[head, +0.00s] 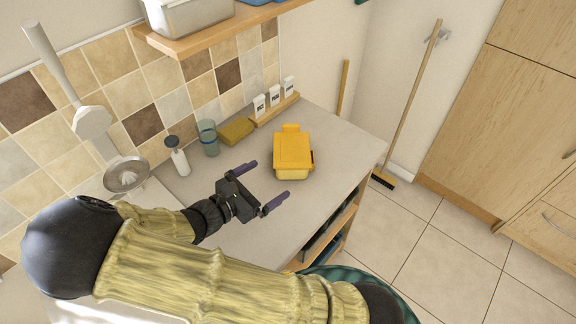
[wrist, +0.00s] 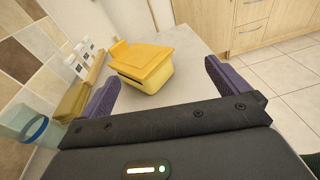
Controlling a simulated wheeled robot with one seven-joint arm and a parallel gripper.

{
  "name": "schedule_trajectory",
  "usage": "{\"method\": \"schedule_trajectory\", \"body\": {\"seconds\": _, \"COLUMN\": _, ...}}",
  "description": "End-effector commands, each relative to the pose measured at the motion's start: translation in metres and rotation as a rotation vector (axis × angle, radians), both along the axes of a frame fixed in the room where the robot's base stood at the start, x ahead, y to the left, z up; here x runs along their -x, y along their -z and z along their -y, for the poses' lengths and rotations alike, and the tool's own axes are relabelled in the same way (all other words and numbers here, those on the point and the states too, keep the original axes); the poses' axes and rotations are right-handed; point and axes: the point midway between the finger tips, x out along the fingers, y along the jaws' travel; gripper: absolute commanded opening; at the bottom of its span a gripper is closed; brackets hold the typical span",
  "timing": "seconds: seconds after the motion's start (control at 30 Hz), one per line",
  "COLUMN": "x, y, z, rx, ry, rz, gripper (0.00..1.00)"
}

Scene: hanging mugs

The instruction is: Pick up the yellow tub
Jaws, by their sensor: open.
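The yellow tub (head: 293,155) stands on the grey counter, with an orange-yellow lid and a tab at its far end. It also shows in the wrist view (wrist: 143,65), ahead of and between the two fingers. My gripper (head: 262,187) is open and empty, with purple fingers spread apart. It is over the counter, to the lower left of the tub in the head view, and the fingers point toward the tub without touching it. In the wrist view the fingers of my gripper (wrist: 160,90) stand to either side, short of the tub.
A glass (head: 208,138), a white bottle (head: 179,160) and a yellow sponge-like block (head: 236,131) stand along the tiled wall. Small labelled white containers (head: 274,99) sit on a wooden rack behind. The counter (head: 340,150) is clear right of the tub, up to its edge.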

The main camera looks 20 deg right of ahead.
Motion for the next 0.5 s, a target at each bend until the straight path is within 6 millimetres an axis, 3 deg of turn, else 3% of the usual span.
{"method": "schedule_trajectory", "body": {"seconds": 0.1, "x": 0.018, "y": 0.014, "z": 0.034, "rx": -0.193, "ry": 0.187, "rz": -0.009, "gripper": 1.00}}
{"method": "schedule_trajectory", "body": {"seconds": 0.2, "x": 0.036, "y": 0.025, "z": 0.054, "rx": -0.367, "ry": 0.352, "rz": 0.003, "gripper": 1.00}}
{"method": "schedule_trajectory", "body": {"seconds": 0.5, "x": 0.078, "y": 0.033, "z": 0.073, "rx": -0.859, "ry": 0.813, "rz": 0.154, "gripper": 1.00}}
